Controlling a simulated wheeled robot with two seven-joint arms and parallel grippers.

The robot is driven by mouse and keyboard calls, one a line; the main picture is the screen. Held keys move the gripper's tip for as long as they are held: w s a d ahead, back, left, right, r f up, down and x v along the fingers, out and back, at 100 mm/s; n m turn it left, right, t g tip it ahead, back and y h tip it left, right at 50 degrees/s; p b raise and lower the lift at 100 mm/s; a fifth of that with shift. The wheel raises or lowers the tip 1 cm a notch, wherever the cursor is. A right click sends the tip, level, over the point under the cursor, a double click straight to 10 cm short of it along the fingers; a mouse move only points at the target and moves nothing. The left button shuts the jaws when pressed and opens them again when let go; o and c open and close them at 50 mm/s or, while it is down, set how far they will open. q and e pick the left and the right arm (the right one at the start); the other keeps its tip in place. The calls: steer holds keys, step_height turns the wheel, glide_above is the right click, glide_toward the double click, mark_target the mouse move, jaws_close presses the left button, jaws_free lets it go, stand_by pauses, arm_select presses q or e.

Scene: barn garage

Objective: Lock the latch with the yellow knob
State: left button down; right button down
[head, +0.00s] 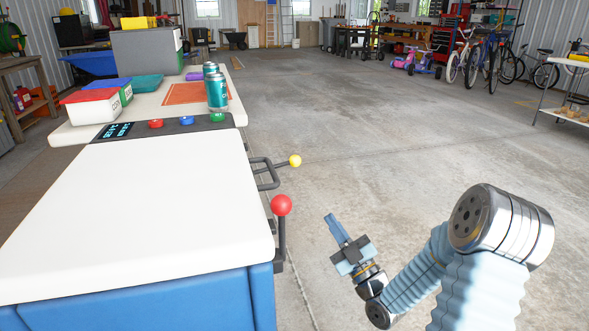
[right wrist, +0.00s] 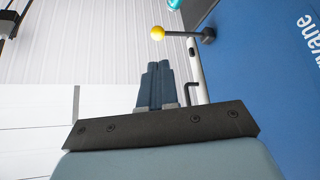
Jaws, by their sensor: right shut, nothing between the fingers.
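The yellow knob (head: 295,161) sits on the end of a dark latch handle (head: 264,173) at the right side of the blue and white workbench. The knob also shows in the right wrist view (right wrist: 157,33), on a dark rod beyond my fingers. A second latch with a red knob (head: 281,205) stands upright nearer on the same side. My right gripper (head: 334,227) is shut and empty, right of the red knob and apart from both latches. In the right wrist view its fingers (right wrist: 155,85) are together, pointing toward the yellow knob's side. My left gripper is not seen.
The white benchtop (head: 150,215) fills the left. Red, blue and green buttons (head: 187,121) line its far edge. Beyond are teal cans (head: 217,92), small bins (head: 92,106) and a grey box (head: 146,52). The concrete floor right of the bench is clear.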

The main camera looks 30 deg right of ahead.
mark_target(294, 161)
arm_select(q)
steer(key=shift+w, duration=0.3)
arm_select(e)
steer(key=shift+w+d+r+y, duration=0.1)
steer(key=shift+r+y, duration=0.15)
steer(key=shift+y, duration=0.05)
